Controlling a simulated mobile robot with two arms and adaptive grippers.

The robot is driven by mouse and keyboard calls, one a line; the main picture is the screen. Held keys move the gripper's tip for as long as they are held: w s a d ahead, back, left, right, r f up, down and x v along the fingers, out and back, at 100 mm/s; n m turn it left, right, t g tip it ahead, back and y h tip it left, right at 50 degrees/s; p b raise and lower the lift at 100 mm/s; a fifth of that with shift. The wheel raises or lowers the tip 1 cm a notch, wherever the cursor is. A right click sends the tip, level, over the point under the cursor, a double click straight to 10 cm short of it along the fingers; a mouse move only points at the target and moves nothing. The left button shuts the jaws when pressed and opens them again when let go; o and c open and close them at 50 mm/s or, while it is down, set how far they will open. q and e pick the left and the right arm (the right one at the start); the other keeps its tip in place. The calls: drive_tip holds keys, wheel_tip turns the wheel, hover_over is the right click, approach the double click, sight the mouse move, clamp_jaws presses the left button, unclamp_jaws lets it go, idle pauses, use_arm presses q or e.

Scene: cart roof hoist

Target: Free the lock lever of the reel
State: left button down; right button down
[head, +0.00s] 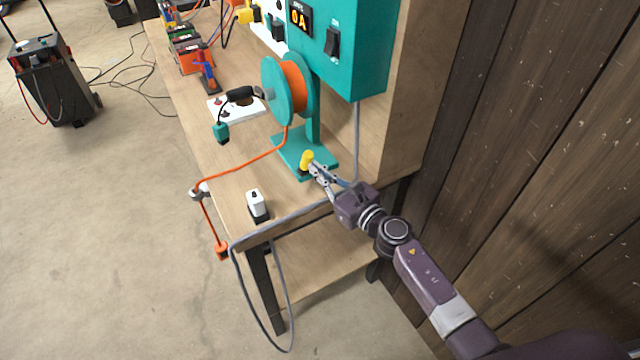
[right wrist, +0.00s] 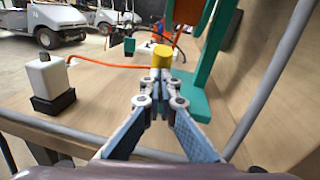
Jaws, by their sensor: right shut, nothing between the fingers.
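The reel (head: 278,92) has teal side discs and an orange cord wound on it, and stands on a teal base plate (head: 322,160) on the bench. The lock lever, with a yellow knob (head: 306,157), stands at the front of that base; the knob (right wrist: 162,56) also shows in the right wrist view. My right gripper (head: 313,170) is shut and empty, its fingertips right by the lever. In the right wrist view its fingertips (right wrist: 161,82) are together just before and below the knob, partly hiding the lever's lower part. I cannot tell if they touch. My left gripper is not in view.
A teal box (head: 345,70) with a switch and display hangs above. The orange cord (head: 245,170) runs over a guide at the bench edge to a hanging orange piece (head: 222,250). A white and black block (head: 257,204) stands nearby. The wooden wall (head: 520,150) is close on the right.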

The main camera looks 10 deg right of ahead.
sight(313, 157)
drive_tip(key=shift+w+a+r, duration=0.2)
drive_tip(key=shift+w+r, duration=0.4)
drive_tip(key=shift+w, duration=0.1)
drive_tip(key=shift+w+a+r, duration=0.15)
drive_tip(key=shift+w+r, duration=0.4)
drive_tip(key=shift+w, duration=0.2)
